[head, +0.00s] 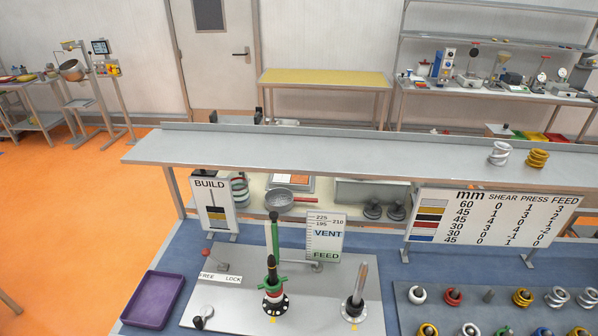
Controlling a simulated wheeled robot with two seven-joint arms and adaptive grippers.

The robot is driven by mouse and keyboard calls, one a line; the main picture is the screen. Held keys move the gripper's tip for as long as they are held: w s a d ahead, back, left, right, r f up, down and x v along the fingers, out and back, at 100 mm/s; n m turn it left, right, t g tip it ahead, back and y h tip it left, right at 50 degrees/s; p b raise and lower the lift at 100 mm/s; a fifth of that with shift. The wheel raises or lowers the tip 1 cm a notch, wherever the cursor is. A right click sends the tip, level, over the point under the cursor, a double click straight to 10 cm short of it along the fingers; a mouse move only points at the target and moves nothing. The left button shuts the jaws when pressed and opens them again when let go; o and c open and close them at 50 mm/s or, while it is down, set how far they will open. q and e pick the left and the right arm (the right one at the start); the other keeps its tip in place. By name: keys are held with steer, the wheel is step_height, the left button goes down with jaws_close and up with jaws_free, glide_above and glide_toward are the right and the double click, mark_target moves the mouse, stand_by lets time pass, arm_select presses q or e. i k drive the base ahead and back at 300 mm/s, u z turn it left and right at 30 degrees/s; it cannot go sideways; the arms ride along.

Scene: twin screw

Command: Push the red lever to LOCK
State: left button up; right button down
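The red lever's knob (206,252) is small and stands at the back left of the grey plate. Its thin arm appears to run from the red knob toward the right. A white label strip (220,278) in front of it reads FREE at the left and LOCK at the right. The red knob is on the left, above the FREE end. Neither of my grippers shows in the head view, so nothing of mine is seen touching the lever.
A green-collared post (272,285) and a steel post (356,292) stand on the grey plate (315,295). A black-tipped handle (198,322) is at its front left. A purple tray (153,300) lies left.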

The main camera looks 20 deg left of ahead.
mark_target(206, 252)
steer(key=u, duration=1)
